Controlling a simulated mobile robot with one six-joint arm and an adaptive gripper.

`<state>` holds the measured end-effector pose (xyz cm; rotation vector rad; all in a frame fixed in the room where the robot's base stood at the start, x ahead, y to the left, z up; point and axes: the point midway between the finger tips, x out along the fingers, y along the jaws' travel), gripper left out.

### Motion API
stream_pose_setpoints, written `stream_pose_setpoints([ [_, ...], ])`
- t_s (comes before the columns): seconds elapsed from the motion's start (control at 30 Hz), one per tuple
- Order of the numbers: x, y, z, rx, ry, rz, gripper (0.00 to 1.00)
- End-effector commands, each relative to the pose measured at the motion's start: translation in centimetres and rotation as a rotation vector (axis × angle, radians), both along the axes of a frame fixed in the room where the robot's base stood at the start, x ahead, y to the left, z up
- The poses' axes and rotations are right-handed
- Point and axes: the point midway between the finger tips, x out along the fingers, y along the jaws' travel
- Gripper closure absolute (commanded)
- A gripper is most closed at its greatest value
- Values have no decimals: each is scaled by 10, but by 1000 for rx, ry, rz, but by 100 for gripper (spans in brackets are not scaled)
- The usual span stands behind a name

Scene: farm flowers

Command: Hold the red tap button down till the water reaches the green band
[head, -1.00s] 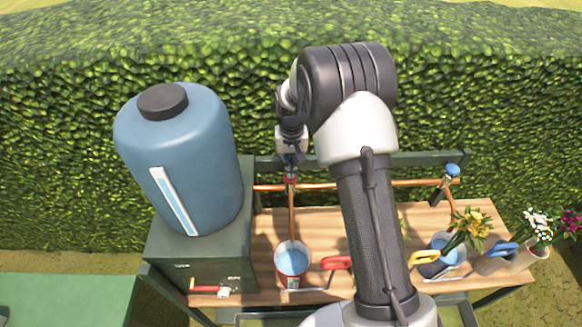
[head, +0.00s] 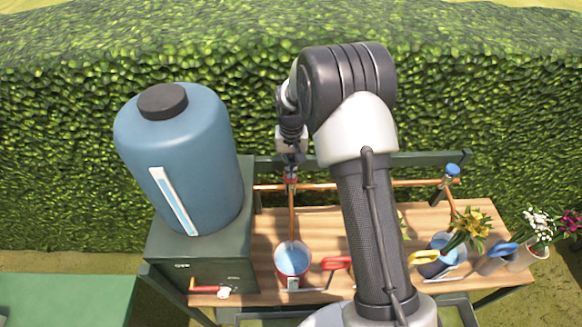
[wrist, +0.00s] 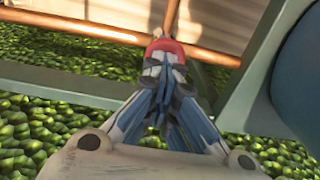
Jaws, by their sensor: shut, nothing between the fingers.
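The red tap button (head: 290,179) sits at the top of a copper pipe behind the bench; in the wrist view it shows as a red cap (wrist: 165,48). My gripper (head: 290,171) is shut and empty, with its fingertips at the button, apparently touching it. In the wrist view my gripper (wrist: 164,66) partly covers the button. I cannot make out the green band or the exact level.
A large blue tank (head: 180,150) stands on a green cabinet (head: 205,262) at the left. A blue-topped tap (head: 452,170) is on the copper pipe at the right, above a blue bucket (head: 433,268) near flowers (head: 470,228). A hedge (head: 480,100) stands behind.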

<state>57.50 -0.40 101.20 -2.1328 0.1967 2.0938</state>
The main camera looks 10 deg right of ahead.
Motion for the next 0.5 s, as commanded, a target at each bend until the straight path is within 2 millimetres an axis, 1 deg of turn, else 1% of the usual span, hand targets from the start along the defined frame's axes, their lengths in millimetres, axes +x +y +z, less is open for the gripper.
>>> stream_pose_setpoints([
  [0.03, -7, 0, -10, 0, 20, 0, 100],
  [0.17, -7, 0, -1, 0, 18, 0, 100],
  [0.27, -7, -1, 17, 0, 15, 0, 100],
  [0.4, -4, -2, 52, 0, 0, 0, 100],
  [0.5, -4, -2, 75, 0, -3, 1, 100],
])
